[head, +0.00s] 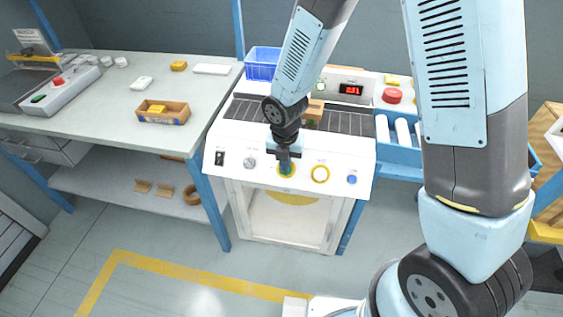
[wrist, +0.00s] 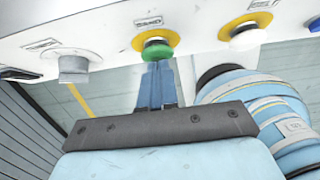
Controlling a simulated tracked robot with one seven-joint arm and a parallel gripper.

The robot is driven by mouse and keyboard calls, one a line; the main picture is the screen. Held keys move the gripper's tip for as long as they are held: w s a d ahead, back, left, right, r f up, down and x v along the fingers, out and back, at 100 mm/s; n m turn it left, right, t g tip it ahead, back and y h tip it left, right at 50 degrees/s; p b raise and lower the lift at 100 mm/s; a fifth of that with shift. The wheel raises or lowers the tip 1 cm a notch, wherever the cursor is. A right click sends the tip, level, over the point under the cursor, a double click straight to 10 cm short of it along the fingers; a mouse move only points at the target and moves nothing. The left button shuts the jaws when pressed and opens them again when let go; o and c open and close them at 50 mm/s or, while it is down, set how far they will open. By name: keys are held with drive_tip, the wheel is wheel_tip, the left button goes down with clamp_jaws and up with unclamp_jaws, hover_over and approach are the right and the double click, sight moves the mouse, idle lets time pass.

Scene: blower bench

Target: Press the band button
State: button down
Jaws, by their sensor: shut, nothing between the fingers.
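The front panel (head: 215,133) of the white bench machine carries a green button (head: 286,169) in a yellow ring. To its right are a white button (head: 320,174) in a yellow ring and a small blue button (head: 351,180). Which one is the band button I cannot tell, as the labels are too small to read. My gripper (head: 284,160) is shut and empty, with its tips at the green button. In the wrist view, the fingers (wrist: 157,85) end right at the green button (wrist: 158,49). I cannot tell whether they touch it.
A grey knob (head: 250,162) and a black switch (head: 219,158) sit left on the panel. A red button (head: 392,95) and a lit red display (head: 351,90) stand at the back. A blue crate (head: 263,63) is behind left. A side table (head: 110,110) stands left.

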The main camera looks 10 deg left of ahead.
drive_tip(key=shift+w+f, duration=0.1)
drive_tip(key=shift+w+d+f, duration=0.15)
drive_tip(key=shift+w+f, duration=0.25)
drive_tip(key=shift+f, duration=0.1)
idle(0.3)
drive_tip(key=shift+r, duration=0.15)
drive_tip(key=s+r, duration=0.3)
drive_tip(key=r, duration=0.9)
drive_tip(key=shift+s+a+r, duration=0.3)
drive_tip(key=shift+r, duration=0.05)
drive_tip(key=shift+d, duration=0.1)
